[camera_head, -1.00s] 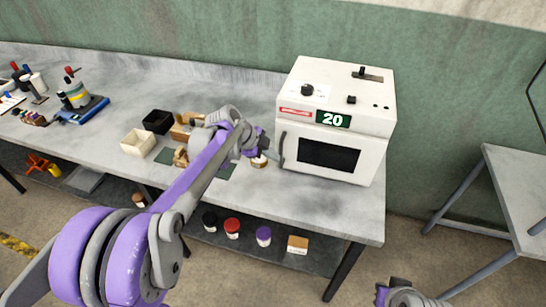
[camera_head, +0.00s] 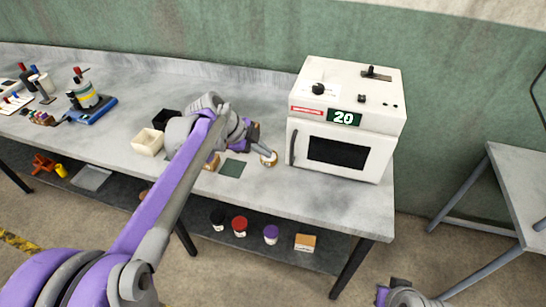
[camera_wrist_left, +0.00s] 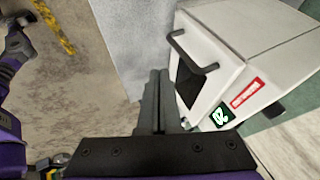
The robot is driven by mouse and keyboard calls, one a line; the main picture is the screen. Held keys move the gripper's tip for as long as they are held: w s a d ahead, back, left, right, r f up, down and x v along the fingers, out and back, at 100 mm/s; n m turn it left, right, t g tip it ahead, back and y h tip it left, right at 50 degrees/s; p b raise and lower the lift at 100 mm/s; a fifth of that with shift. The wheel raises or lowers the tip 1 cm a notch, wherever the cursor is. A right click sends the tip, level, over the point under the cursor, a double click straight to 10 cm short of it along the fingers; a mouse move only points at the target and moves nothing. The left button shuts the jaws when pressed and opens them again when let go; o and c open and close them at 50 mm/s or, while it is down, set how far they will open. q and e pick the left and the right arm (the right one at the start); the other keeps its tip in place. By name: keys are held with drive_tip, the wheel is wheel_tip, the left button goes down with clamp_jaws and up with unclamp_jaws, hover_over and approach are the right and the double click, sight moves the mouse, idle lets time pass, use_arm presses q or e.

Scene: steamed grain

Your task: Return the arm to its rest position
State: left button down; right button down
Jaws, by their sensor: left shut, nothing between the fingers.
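My left gripper (camera_head: 266,150) is shut and empty. It is above the table, a little to the left of the white oven (camera_head: 352,117). In the left wrist view the two fingers (camera_wrist_left: 158,100) are pressed together, with the oven (camera_wrist_left: 235,45) beside them to the right. The oven door is closed and its handle (camera_head: 293,147) is apart from the fingers. The oven display reads 20. Part of my right arm shows at the bottom edge; its gripper is not seen.
A small round jar (camera_head: 269,160) stands just below the left fingertips. A white box (camera_head: 148,142) and a black box (camera_head: 166,118) are partly beside or behind my arm. Several lidded jars, including a red one (camera_head: 239,226), stand on the lower shelf. Another table (camera_head: 520,185) stands at the right.

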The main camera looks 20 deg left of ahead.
use_arm(q)
drive_tip(key=s+f+n+y, duration=0.2)
drive_tip(key=s+f+n, duration=0.3)
drive_tip(key=s+n, duration=0.4)
drive_tip(key=s+f+n+t+y, duration=0.1)
drive_tip(key=s+f+n+y, duration=0.2)
drive_tip(key=s+n, duration=0.6)
drive_tip(key=s+f, duration=0.2)
drive_tip(key=s, duration=0.6)
drive_tip(key=shift+a, duration=0.3)
drive_tip(key=shift+f, duration=0.1)
